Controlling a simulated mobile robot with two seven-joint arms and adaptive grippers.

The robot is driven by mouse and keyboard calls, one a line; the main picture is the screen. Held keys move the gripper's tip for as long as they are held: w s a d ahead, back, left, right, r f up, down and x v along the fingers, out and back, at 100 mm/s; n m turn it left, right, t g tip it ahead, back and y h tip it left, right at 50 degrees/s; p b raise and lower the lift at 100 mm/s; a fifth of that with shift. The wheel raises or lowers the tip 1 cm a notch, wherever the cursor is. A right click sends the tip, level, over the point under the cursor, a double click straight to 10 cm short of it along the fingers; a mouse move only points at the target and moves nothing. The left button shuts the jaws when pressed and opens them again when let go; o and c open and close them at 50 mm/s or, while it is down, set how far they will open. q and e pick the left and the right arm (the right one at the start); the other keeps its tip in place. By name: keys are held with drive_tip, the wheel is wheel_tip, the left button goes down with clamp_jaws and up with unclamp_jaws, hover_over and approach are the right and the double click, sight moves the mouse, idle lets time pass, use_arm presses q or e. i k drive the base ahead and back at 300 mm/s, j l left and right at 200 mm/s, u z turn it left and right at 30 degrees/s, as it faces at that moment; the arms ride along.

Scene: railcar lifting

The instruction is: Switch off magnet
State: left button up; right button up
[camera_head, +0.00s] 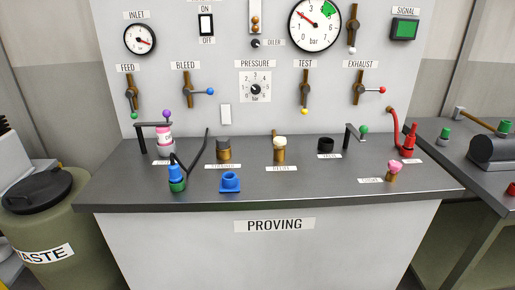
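A switch (206,24) with a white face and black frame is on the upright panel, at the upper left of the head view. An ON label is above it and an OFF label below it. Its position is too small to tell. No label here reads magnet, and I cannot tell which thing is the magnet. Neither of my grippers is in view.
The grey PROVING bench (330,197) holds a blue-and-green bottle (177,178), a blue fitting (230,181), brass parts and a red can (409,140). Lever valves, gauges and a PRESSURE dial (256,89) are on the panel. A waste bin (65,225) stands left.

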sight(205, 21)
drive_tip(key=i+l, duration=0.3)
drive_tip(key=i, duration=0.2)
drive_tip(key=i+l+z, duration=0.1)
drive_tip(key=i+l, duration=0.25)
drive_tip(key=i, duration=0.15)
